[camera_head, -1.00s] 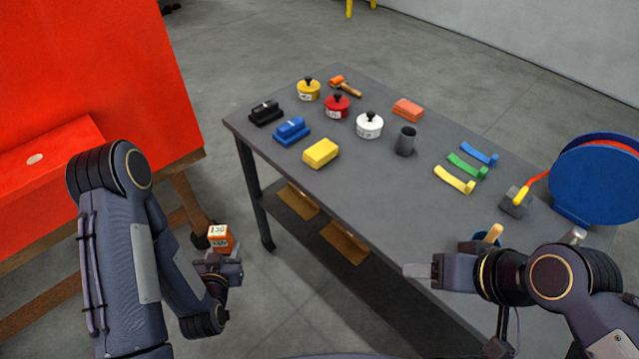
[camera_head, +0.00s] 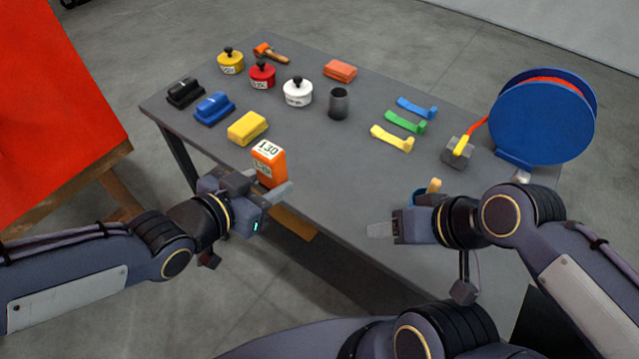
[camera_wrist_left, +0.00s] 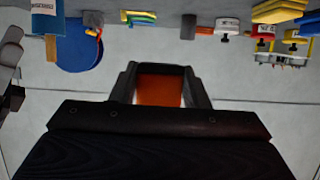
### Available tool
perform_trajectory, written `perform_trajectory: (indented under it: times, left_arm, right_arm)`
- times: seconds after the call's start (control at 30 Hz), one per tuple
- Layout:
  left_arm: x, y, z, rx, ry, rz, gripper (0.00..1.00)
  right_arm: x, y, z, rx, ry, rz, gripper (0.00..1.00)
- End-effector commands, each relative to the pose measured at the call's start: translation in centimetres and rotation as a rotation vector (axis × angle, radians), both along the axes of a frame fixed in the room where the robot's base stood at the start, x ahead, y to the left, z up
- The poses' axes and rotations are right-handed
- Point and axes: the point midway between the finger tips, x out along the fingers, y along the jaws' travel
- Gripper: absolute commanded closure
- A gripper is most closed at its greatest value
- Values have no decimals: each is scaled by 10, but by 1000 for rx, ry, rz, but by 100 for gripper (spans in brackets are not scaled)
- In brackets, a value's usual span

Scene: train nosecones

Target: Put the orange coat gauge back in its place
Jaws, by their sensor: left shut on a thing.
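The orange coat gauge (camera_head: 268,166), with white number labels on its faces, is upright in my left gripper (camera_head: 262,190). The gripper is shut on it, at the near left edge of the grey table (camera_head: 330,175). In the left wrist view the gauge's orange body (camera_wrist_left: 160,88) fills the space between the fingers. My right gripper (camera_head: 385,230) is at the table's near edge, with nothing seen in it; its finger gap cannot be made out.
Blocks in yellow (camera_head: 248,128), blue (camera_head: 213,108) and black (camera_head: 185,92) stand near the left end. Lidded pots (camera_head: 298,92), a dark cup (camera_head: 339,104), coloured strips (camera_head: 404,122) and a blue reel (camera_head: 540,118) stand farther along. The table's middle is clear.

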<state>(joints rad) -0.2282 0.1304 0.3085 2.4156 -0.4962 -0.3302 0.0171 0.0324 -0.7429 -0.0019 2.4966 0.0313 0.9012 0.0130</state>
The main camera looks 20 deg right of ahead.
Motion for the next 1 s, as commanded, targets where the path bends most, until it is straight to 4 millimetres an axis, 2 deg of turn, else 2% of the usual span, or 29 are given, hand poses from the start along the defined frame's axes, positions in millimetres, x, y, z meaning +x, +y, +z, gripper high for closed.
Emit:
perform_trajectory:
  times: [0.17,0.43,0.6,0.87,1.0]
  left_arm:
    - [11,-21,-13,-2,3,-13,85]
    - [53,-73,-39,2,6,-10,85]
    - [71,-92,-71,2,6,-7,85]
    - [83,-107,-93,-1,1,-6,85]
    - [85,-109,-111,2,6,-5,85]
  right_arm:
    - [0,0,-14,0,0,0,44]
    - [0,0,-6,0,0,0,44]
    - [0,0,-3,0,0,0,44]
    - [0,0,-1,0,0,0,44]
    - [0,0,4,0,0,0,44]
